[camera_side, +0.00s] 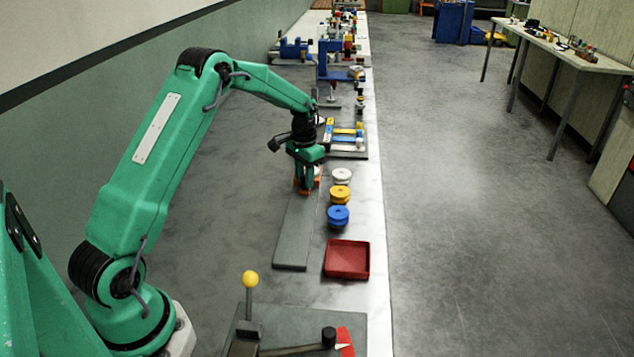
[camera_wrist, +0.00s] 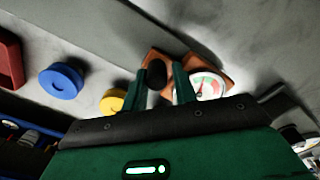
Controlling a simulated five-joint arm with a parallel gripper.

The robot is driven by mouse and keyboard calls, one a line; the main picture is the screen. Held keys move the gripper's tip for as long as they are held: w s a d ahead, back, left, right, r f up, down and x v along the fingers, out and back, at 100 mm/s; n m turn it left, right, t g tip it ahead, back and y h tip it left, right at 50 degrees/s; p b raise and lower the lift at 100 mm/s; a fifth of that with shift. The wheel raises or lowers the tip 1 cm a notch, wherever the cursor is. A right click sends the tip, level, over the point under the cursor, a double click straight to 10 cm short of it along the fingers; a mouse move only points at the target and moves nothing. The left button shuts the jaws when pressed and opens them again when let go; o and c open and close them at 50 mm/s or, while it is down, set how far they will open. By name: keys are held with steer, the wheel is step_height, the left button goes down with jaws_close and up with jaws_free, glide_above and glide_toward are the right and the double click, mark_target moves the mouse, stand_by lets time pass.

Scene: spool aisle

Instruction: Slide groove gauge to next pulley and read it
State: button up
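The groove gauge is an orange block (camera_wrist: 226,80) with a black knob (camera_wrist: 157,75) and a round white dial (camera_wrist: 207,86) with green and red zones. The dial is partly behind a finger and its exact reading is too small to tell. My gripper (camera_side: 305,188) is low at the gauge, at the far part of the grey rail (camera_side: 294,242). In the wrist view my fingers (camera_wrist: 160,72) stand on either side of the knob; I cannot tell whether they press on it. White (camera_side: 342,174), yellow (camera_side: 340,193) and blue (camera_side: 338,215) pulleys stand right of the rail.
A red tray (camera_side: 346,275) lies nearer than the blue pulley. A dark plate with a yellow-knobbed lever (camera_side: 250,280) is at the near end of the bench. Coloured parts on a board (camera_side: 346,153) and blue fixtures (camera_side: 293,48) stand farther back.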

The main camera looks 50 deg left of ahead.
step_height(320, 180, up, 8)
steer(key=shift+f, duration=0.25)
steer(key=shift+d+r, duration=0.1)
steer(key=shift+r, duration=0.05)
stand_by(0.4)
steer(key=shift+s+d+r, duration=0.1)
steer(key=shift+d+r, duration=0.1)
steer(key=shift+r, duration=0.05)
steer(key=s+d+r+t, duration=0.3)
steer(key=s+d+r, duration=0.8)
steer(key=r, duration=0.2)
steer(key=s+d+t, duration=0.1)
steer(key=s+d, duration=0.3)
steer(key=s, duration=0.5)
steer(key=s+d+t, duration=0.1)
steer(key=s+d, duration=0.3)
steer(key=s, duration=0.5)
steer(key=shift+s+d+f+t, duration=0.15)
steer(key=shift+d+t, duration=0.1)
steer(key=shift+t, duration=0.05)
